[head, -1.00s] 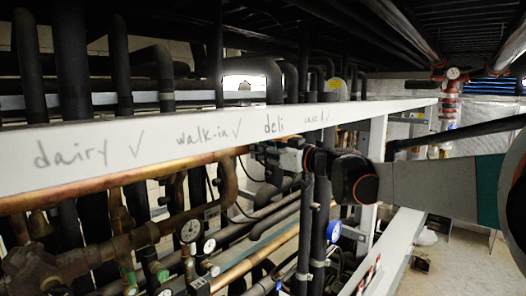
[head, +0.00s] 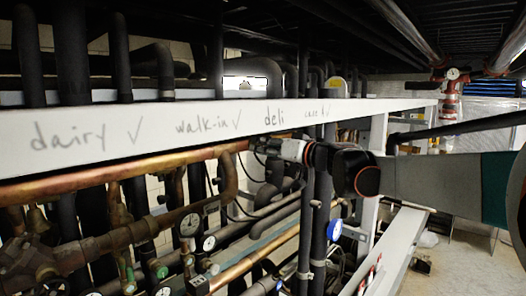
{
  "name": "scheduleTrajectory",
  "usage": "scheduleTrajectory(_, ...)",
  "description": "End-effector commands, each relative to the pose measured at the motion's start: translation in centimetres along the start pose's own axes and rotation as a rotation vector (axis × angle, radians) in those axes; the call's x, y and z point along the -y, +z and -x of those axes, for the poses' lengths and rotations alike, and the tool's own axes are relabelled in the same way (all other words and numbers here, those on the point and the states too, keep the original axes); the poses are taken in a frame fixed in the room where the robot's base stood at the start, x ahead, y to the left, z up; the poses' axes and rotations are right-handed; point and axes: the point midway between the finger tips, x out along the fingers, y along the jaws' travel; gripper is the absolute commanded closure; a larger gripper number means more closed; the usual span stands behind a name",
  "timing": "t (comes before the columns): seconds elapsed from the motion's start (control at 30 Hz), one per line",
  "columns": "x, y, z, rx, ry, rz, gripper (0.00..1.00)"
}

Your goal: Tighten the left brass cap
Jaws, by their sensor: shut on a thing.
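My gripper (head: 262,146) reaches in from the right, under the white beam, with its fingers pointing left. Its fingers are close together beside the end of the copper pipe (head: 225,151). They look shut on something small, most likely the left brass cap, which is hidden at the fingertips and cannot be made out. Brass-coloured fittings (head: 117,212) show among the pipes at the lower left, apart from my gripper.
The white beam (head: 105,138), marked "dairy", "walk-in", "deli" and "case", runs just above my gripper. Dark vertical pipes (head: 320,225) stand close below my wrist. Round gauges (head: 190,225) sit lower left. Open floor (head: 460,260) lies at the right.

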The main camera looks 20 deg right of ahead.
Motion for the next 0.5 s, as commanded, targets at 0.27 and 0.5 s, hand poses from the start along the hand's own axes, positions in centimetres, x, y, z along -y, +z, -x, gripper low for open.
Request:
scheduleTrajectory(0.27,-0.12,-0.04,0.01,-0.003,0.001,-0.263,1.00)
scheduleTrajectory(0.5,-0.15,-0.05,0.00,-0.003,0.000,-0.490,1.00)
